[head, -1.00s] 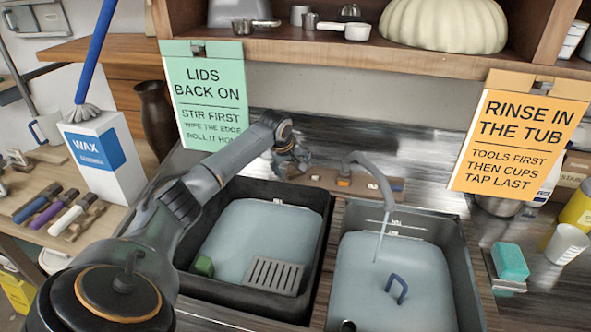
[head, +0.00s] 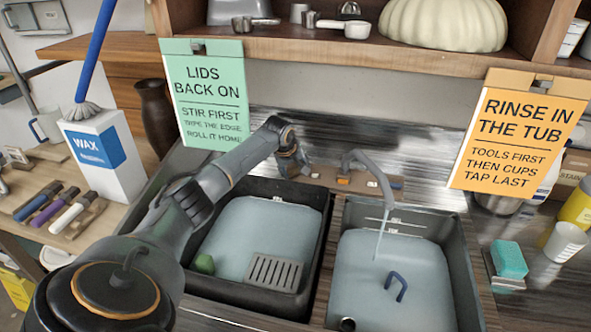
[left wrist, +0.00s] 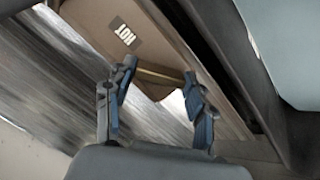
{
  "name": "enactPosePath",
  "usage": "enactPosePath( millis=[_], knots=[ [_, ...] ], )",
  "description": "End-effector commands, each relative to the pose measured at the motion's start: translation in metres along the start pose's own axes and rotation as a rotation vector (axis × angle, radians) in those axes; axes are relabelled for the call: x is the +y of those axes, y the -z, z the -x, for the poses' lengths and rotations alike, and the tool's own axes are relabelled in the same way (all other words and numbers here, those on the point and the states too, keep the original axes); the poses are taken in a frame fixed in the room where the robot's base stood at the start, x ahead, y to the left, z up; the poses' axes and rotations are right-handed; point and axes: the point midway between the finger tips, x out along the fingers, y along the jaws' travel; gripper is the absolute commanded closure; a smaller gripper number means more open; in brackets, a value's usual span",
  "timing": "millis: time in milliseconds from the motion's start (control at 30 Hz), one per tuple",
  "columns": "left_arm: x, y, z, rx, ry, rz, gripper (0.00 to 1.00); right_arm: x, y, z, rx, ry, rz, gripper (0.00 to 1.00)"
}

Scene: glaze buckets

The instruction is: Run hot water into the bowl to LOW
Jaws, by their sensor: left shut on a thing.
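My left gripper (head: 299,172) is at the brown tap block (head: 345,181) behind the two basins. In the left wrist view its two fingers (left wrist: 160,76) are on either side of a tan part with a brass edge, beside a HOT label (left wrist: 124,34); it is shut on this hot tap part. The grey curved spout (head: 372,168) reaches over the right basin (head: 462,262), and a thin stream falls from it. The right basin holds pale water (head: 400,300), with white marks on its back wall too small to read. My right gripper is not in view.
The dark left basin (head: 318,262) holds pale water, a slotted grate (head: 274,272) and a green piece (head: 204,264). A blue handle (head: 397,286) shows in the right basin. A green sign (head: 205,95) and an orange sign (head: 520,135) hang above.

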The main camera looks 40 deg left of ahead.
Motion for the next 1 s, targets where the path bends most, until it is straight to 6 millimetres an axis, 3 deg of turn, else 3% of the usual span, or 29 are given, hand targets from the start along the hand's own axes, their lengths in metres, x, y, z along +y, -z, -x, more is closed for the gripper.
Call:
enactPosePath(
  millis=[267, 1000],
  knots=[
    [0.000, 0.001, 0.001, -0.001, 0.011, -0.049, 0.77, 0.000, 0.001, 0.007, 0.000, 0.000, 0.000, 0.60],
    [0.001, 0.000, 0.000, -0.003, 0.088, -0.498, 0.77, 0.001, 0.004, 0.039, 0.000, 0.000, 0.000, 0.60]
  ],
)
